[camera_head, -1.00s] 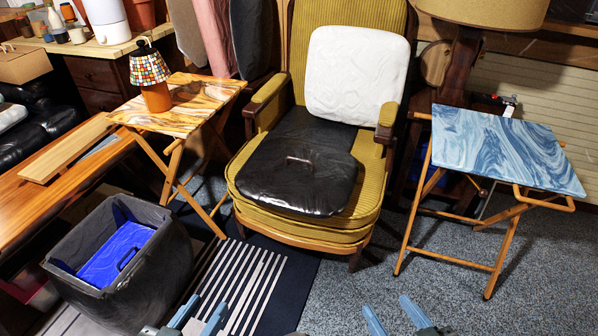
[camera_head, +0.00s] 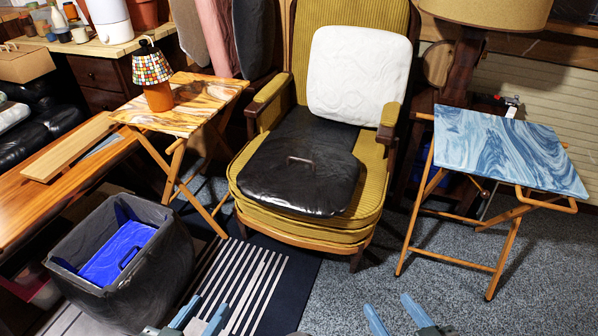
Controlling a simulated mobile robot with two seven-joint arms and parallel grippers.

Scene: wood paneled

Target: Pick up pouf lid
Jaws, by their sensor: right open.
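The pouf lid (camera_head: 297,178) is a black, shiny, rounded square pad with a small handle on top. It lies on the seat of the yellow-green armchair (camera_head: 270,219). The open pouf (camera_head: 130,285) is a dark box-like body at the lower left, with a blue object (camera_head: 118,252) with a handle inside it. My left gripper (camera_head: 206,306) shows at the bottom edge with its two blue fingers apart, empty, over the striped rug. My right gripper (camera_head: 391,306) is also at the bottom edge, open and empty, over the carpet. Both are well short of the lid.
A folding table with a blue marbled top (camera_head: 508,150) stands right of the armchair. A wooden folding table (camera_head: 188,106) with a small mosaic lamp (camera_head: 154,76) stands left of it. A white cushion (camera_head: 358,74) leans on the chair back. Carpet (camera_head: 340,275) in front is clear.

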